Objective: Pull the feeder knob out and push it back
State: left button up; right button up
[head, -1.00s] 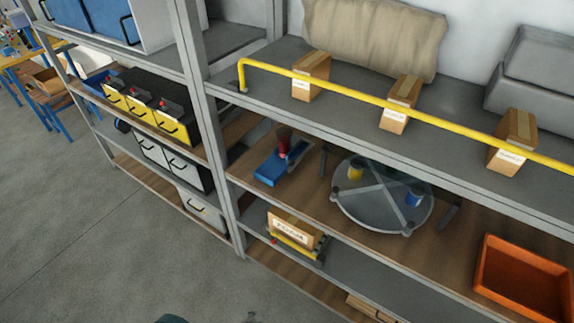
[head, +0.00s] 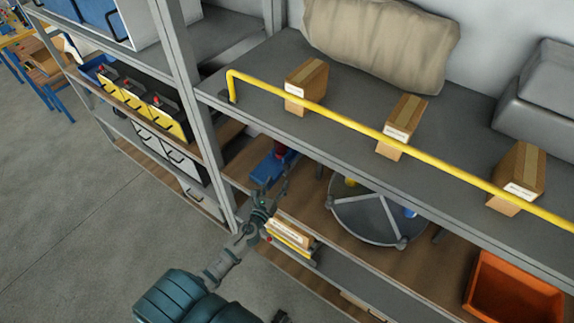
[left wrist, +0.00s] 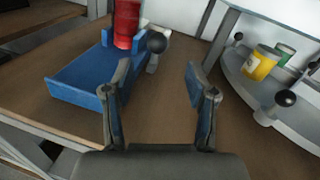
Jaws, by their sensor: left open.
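The feeder (left wrist: 85,78) is a blue tray-like body with a red upright cylinder (left wrist: 126,22), on the wooden middle shelf. A round black knob (left wrist: 156,42) is beside the cylinder in the left wrist view. My left gripper (left wrist: 157,78) is open and empty, its two fingers apart, with the knob ahead of the gap between them. In the head view my left gripper (head: 274,187) reaches up in front of the feeder (head: 268,168), partly covering it. The knob cannot be made out in the head view.
A round grey turntable (head: 372,217) with a yellow can (left wrist: 258,63) and a blue can stands right of the feeder. The upper shelf (head: 260,62) with a yellow rail (head: 340,122) overhangs. A labelled box (head: 292,232) sits below; an orange bin (head: 515,290) is at right.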

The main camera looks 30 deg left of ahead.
aim_at(284, 169)
pick_arm(q)
jog(key=w, duration=0.2)
jog(key=w+a, duration=0.1)
jog(key=w, duration=0.5)
jog(key=shift+w+a+f, duration=0.1)
jog(key=shift+a+f, duration=0.1)
jog(key=shift+a, duration=0.15)
jog(key=shift+w+d+r, duration=0.1)
jog(key=shift+w+d, duration=0.15)
jog(key=shift+w, duration=0.25)
jog(key=shift+s+a, duration=0.1)
jog(key=shift+a, duration=0.1)
grip_shut()
